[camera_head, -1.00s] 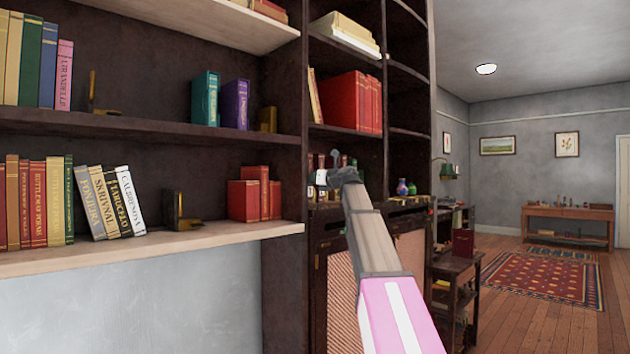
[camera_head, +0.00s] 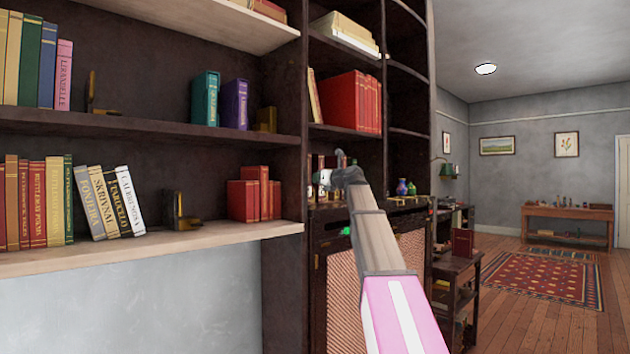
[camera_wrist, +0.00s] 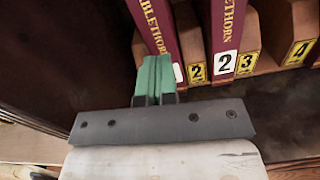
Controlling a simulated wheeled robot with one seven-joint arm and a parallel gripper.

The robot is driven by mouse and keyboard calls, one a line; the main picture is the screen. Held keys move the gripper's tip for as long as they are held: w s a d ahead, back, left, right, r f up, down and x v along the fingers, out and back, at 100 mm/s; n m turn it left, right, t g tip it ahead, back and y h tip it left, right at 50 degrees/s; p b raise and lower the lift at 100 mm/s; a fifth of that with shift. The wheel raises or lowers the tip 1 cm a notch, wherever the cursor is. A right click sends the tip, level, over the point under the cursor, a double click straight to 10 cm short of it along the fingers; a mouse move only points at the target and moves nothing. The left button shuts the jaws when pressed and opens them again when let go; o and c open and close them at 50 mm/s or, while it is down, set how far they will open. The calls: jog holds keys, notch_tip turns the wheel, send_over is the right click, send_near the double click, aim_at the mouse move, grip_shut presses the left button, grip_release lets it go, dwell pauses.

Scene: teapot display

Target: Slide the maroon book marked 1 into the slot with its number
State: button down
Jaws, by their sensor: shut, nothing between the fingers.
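In the wrist view, my gripper (camera_wrist: 153,76) is shut and empty, its green fingers together. They stand in front of the lower spine of a maroon book (camera_wrist: 152,22) with gold lettering; I cannot tell whether they touch it. A white label shows partly beside the fingers, its number hidden. Another maroon book (camera_wrist: 226,28), marked 2 in white, stands to its right. Yellow plates marked 2 (camera_wrist: 197,72), 3 (camera_wrist: 246,64) and 4 (camera_wrist: 301,50) sit along the wooden slot rack. No plate marked 1 is visible. In the head view a small green spot (camera_head: 346,231) shows beside my arm.
A dark panel (camera_wrist: 55,55) rises at the left of the wrist view. In the head view, shelves with books (camera_head: 37,200) fill the left. A small dark stand (camera_head: 455,268) carries a maroon book (camera_head: 462,242). Open floor with a red rug (camera_head: 545,278) lies at the right.

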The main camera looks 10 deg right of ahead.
jog(key=v, duration=1)
jog(key=shift+s+d, duration=0.2)
jog(key=shift+s, duration=0.1)
